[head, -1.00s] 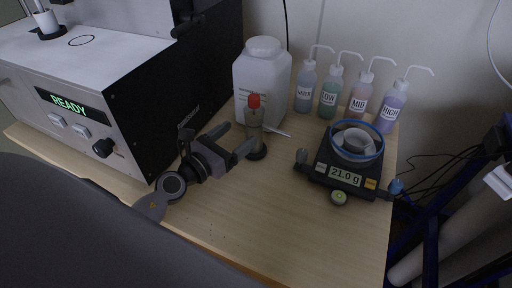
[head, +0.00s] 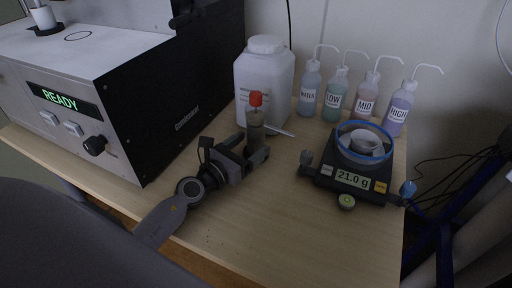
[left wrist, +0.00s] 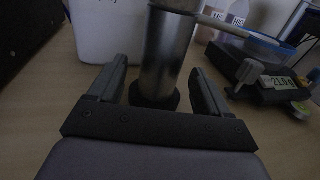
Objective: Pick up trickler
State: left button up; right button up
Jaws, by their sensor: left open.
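The trickler (head: 255,122) is a grey upright cylinder with a red cap and a thin pale spout pointing right, on a dark round foot. It stands on the wooden table in front of the white jug. In the left wrist view the trickler (left wrist: 166,55) stands between the fingers, with a gap on each side. My left gripper (head: 253,151) is open around its lower body, low over the table. The left gripper also shows in the left wrist view (left wrist: 163,88). The right gripper is not in view.
A large white jug (head: 264,80) stands close behind the trickler. A scale (head: 351,179) reading 21.0 g, with a blue-rimmed bowl, is to the right. Several labelled wash bottles (head: 335,97) line the wall. A black-sided analyser (head: 180,95) showing READY is left. The front table is clear.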

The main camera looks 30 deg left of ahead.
pick_arm(q)
jog(key=shift+x, duration=1.45)
grip_shut()
jog(key=shift+r, duration=0.2)
